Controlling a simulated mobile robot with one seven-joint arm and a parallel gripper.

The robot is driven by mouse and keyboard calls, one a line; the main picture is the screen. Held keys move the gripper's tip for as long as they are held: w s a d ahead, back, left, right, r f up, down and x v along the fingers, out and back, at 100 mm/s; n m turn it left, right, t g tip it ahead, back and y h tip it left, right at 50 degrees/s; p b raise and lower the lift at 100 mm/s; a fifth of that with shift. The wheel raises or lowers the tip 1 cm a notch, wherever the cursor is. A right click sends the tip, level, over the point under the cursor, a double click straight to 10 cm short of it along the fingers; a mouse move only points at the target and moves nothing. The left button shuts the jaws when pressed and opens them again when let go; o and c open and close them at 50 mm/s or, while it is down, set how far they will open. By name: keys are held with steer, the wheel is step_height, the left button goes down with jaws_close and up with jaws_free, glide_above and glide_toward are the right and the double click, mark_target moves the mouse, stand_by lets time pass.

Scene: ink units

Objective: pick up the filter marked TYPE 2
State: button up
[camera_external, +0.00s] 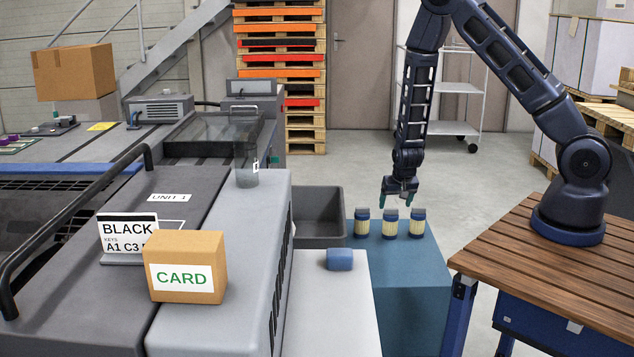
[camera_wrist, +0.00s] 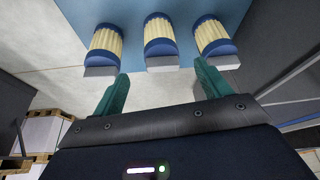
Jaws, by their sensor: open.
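Three filters with pleated cream bodies and blue end caps stand in a row on the blue-topped stand (camera_external: 405,275): a left filter (camera_external: 362,223), a middle filter (camera_external: 390,223) and a right filter (camera_external: 417,223). The wrist view also shows a left (camera_wrist: 106,40), middle (camera_wrist: 159,34) and right (camera_wrist: 212,35) filter, each with a grey piece at its near end. No type marking is readable in either view. My gripper (camera_external: 399,198) is open and empty, with green fingers, just above the row. In the wrist view its fingertips (camera_wrist: 161,72) are apart, the middle filter beyond the gap between them.
A dark grey bin (camera_external: 318,242) stands left of the stand. A white surface (camera_external: 325,310) with a small blue object (camera_external: 340,260) is in front of the bin. A wooden-topped bench (camera_external: 540,265) is at right. A CARD box (camera_external: 187,267) sits on the grey machine.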

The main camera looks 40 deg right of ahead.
mark_target(392, 215)
steer(key=shift+a+x, duration=0.15)
steer(key=shift+x, duration=2.25)
steer(key=shift+a+x, duration=0.1)
steer(key=shift+x, duration=2.3)
steer(key=shift+s+f, duration=0.15)
steer(key=c, duration=1.2)
step_height(392, 215, up, 20)
